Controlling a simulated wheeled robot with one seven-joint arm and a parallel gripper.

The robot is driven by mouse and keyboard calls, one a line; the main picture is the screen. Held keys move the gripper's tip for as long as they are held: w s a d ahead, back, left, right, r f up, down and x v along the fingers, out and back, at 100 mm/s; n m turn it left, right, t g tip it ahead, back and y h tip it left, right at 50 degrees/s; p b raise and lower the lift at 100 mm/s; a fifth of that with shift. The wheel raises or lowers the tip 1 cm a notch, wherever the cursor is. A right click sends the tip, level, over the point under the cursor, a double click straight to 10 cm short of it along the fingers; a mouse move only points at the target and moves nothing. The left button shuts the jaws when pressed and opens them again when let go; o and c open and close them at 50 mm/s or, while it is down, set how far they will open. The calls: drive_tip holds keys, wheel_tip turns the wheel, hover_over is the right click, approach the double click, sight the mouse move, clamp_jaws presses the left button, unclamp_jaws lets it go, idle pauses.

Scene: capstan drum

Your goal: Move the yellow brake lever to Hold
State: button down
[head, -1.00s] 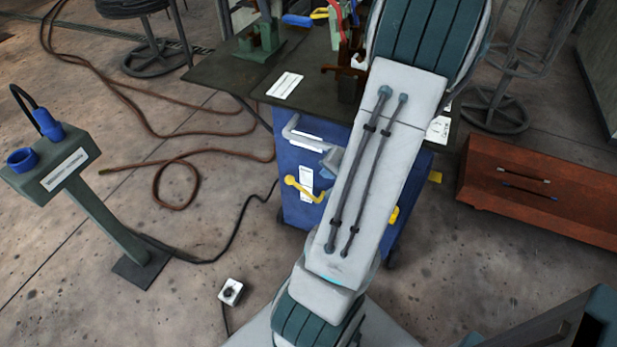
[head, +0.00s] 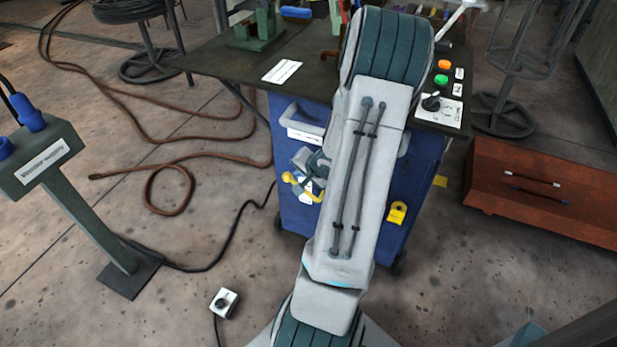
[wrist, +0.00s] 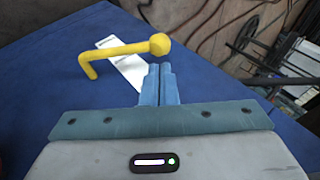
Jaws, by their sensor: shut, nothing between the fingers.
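The yellow brake lever (wrist: 118,50) is on the blue cabinet face (wrist: 40,75) in the wrist view. It is a bent rod with a round knob at its right end. My gripper (wrist: 160,70) is shut and empty, its blue fingertips just below the knob in the picture; I cannot tell whether they touch it. In the head view part of the lever (head: 289,177) shows beside my gripper (head: 318,164), which partly covers it. A white label (wrist: 122,62) lies behind the lever; its text is not readable.
The dark bench top (head: 215,60) carries a green button (head: 441,79), an orange button and a black knob. A yellow tag (head: 397,212) hangs on the cabinet front. A pedestal (head: 60,165) stands left, a red-brown chest (head: 540,195) right. A cable and hose cross the floor.

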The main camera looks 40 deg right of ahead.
sight(289, 176)
drive_tip(key=b+x, duration=0.3)
drive_tip(key=x, duration=0.3)
drive_tip(key=shift+w+f, duration=0.1)
idle(0.4)
